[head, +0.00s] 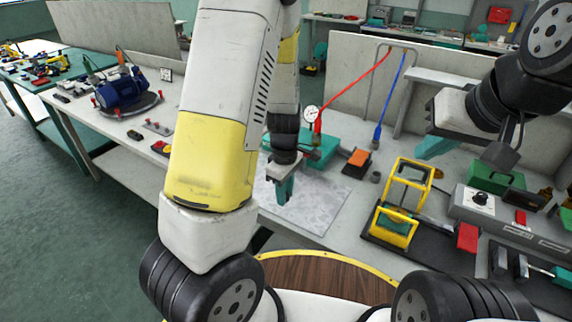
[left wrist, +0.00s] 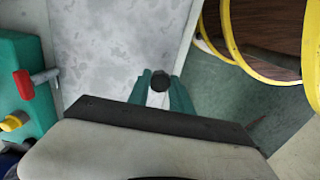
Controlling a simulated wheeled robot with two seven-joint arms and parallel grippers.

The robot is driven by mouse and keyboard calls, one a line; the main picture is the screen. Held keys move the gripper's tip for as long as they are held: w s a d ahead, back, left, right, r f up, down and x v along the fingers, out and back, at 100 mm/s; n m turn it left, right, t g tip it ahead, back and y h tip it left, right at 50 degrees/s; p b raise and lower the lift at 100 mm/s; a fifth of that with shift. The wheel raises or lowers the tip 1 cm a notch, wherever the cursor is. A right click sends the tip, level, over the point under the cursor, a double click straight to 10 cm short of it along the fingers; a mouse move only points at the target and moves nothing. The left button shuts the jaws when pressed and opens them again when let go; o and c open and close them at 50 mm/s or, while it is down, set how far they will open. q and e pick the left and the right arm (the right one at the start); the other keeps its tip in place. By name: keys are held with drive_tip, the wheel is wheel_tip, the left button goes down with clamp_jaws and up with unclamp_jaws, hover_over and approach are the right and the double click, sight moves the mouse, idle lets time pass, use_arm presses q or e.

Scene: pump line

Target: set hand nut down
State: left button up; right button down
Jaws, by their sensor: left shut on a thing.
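My left gripper (head: 284,192) points down over the front part of a mottled grey mat (head: 318,212) on the bench. In the left wrist view its teal fingers (left wrist: 160,93) are shut on a small dark round piece, the hand nut (left wrist: 160,81). The nut shows near the mat's edge (left wrist: 110,45); I cannot tell whether it touches anything below. In the head view the nut is hidden by the fingers. My right gripper (head: 436,147) is raised over the right side of the bench; its finger gap is not clear.
A teal box (head: 318,150) with a gauge (head: 311,115) stands behind the mat. A small dark cylinder (head: 376,177) and an orange-topped block (head: 357,160) sit right of it. A yellow-framed stand (head: 395,226) and grey control box (head: 483,207) fill the right. Most of the mat is bare.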

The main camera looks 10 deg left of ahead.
use_arm(q)
drive_tip(key=w+a, duration=0.1)
drive_tip(key=w, duration=0.2)
drive_tip(key=w+a, duration=0.1)
drive_tip(key=w, duration=0.3)
drive_tip(key=w+a+f, duration=0.1)
drive_tip(key=w+a, duration=0.1)
drive_tip(key=w, duration=0.2)
drive_tip(key=shift+f, duration=0.1)
drive_tip(key=shift+d+f, duration=0.15)
drive_tip(key=shift+f, duration=1.55)
drive_tip(key=shift+f, duration=0.2)
drive_tip(key=o, duration=1)
drive_tip(key=shift+r, duration=0.1)
